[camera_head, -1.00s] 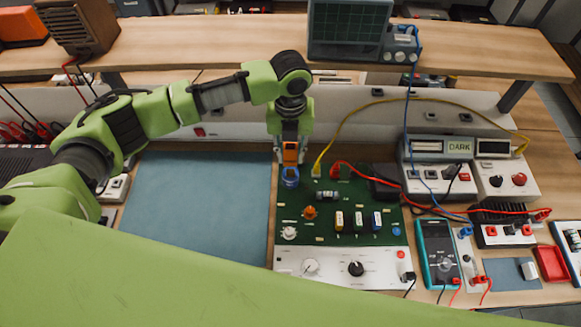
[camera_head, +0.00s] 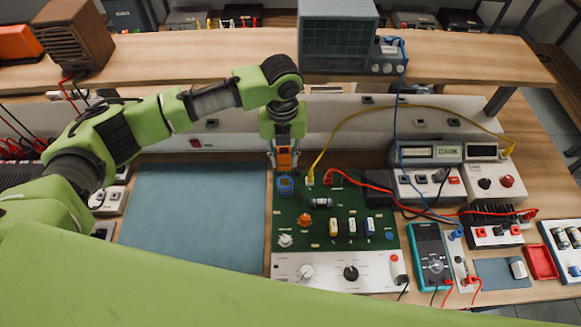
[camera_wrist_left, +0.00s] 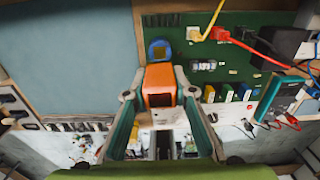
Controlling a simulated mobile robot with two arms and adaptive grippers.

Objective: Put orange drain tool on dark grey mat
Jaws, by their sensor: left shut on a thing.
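An orange block-shaped tool (camera_head: 284,158) is held upright in my left gripper (camera_head: 285,150), above the back left corner of the green circuit board (camera_head: 345,198). In the left wrist view the tool (camera_wrist_left: 159,85) sits between the two fingertips of my left gripper (camera_wrist_left: 158,98), which is shut on it. A blue round part (camera_head: 285,184) is just below the tool; I cannot tell if they touch. A small dark slate mat (camera_head: 490,272) lies at the right with a pale cylinder on it. A large blue-grey mat (camera_head: 195,207) lies left of the board. My right gripper is out of view.
A raised wooden shelf (camera_head: 215,47) with an oscilloscope (camera_head: 337,35) runs behind. Yellow (camera_head: 425,106), red and blue cables arch over the board and instruments. A teal multimeter (camera_head: 432,257) and red tray (camera_head: 541,262) flank the small mat. The large mat is clear.

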